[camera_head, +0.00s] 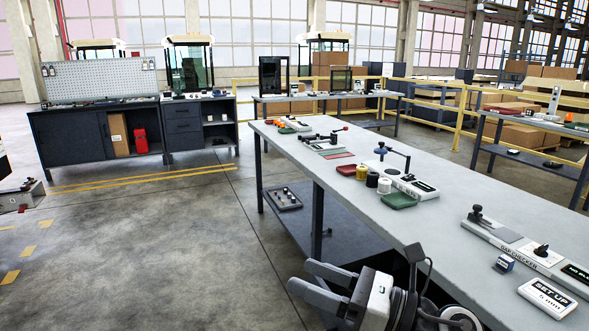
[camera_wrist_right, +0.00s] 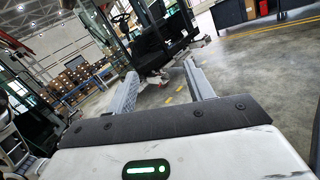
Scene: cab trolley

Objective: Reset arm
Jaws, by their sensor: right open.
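My right gripper (camera_head: 318,282) shows at the bottom of the head view, in front of the near side of the long workbench (camera_head: 330,170). Its two fingers point left over the floor, apart and with nothing between them. In the right wrist view the gripper (camera_wrist_right: 158,85) is also open and empty, with bare floor and a vehicle beyond the fingertips. My right forearm lies close to the bench edge; I cannot tell whether they touch. My left gripper is not in view.
The bench holds a set-up box (camera_head: 547,298), a gap checker (camera_head: 520,245), a green tray (camera_head: 398,201) and tape rolls. A dark cabinet (camera_head: 75,140) stands at the back left. A vehicle (camera_wrist_right: 160,40) stands beyond my right gripper. The floor on the left is mostly clear.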

